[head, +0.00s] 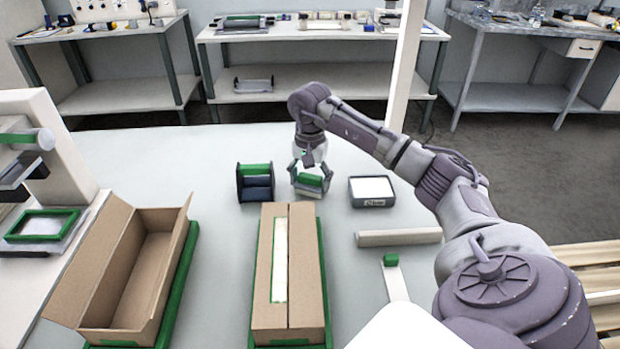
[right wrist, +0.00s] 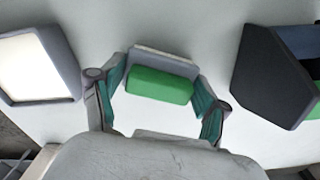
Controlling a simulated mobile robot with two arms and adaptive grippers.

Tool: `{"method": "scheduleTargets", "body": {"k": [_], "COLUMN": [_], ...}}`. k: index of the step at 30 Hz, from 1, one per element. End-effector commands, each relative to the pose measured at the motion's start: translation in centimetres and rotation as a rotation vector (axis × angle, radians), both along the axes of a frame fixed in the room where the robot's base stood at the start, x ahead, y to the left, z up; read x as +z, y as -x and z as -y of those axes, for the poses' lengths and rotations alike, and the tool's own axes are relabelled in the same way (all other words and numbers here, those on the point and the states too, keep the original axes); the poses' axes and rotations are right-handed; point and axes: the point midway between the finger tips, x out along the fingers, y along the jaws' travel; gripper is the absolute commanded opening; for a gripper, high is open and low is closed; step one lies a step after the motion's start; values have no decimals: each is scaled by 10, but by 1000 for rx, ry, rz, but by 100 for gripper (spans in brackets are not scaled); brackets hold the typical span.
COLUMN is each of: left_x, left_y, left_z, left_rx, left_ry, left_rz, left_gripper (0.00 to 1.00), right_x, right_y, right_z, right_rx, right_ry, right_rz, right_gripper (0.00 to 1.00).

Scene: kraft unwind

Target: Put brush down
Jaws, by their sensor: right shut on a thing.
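The brush (head: 310,180) has a green block-shaped body with a pale strip along one side. My right gripper (head: 312,178) is shut on it at the far middle of the table, and its fingers sit at the two ends of the green body. The brush also shows between the fingers in the right wrist view (right wrist: 160,86). It is low over the grey tabletop; I cannot tell whether it touches. A dark holder with a green back (head: 255,184) stands just left of it, apart from it. My left gripper is not in view.
A shallow dark tray with a white top (head: 372,190) lies right of the brush. A pale roll (head: 398,237) and a green-ended white strip (head: 391,262) lie nearer. An open carton (head: 130,270) and a closed carton (head: 305,270) stand in front. The table's far left is clear.

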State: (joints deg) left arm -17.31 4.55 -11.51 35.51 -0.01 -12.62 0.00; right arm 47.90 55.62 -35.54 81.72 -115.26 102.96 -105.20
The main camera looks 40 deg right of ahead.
Motion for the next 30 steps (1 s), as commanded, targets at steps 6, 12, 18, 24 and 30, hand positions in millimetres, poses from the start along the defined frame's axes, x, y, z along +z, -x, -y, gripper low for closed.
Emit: {"method": "scheduleTargets", "body": {"k": [6,12,18,24,30], "left_x": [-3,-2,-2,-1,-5], "left_y": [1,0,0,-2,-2], "left_z": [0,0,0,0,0], "left_rx": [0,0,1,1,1], "left_ry": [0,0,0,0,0], "left_rz": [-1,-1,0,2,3], "left_gripper": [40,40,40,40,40], "right_x": [-4,-2,-2,6,43], "right_y": [0,0,0,-1,-1], "right_z": [0,0,0,0,0], "right_rx": [0,0,0,0,0], "right_ry": [0,0,0,0,0], "right_rz": [1,1,0,2,7], "right_gripper": [47,99,99,99,99]}}
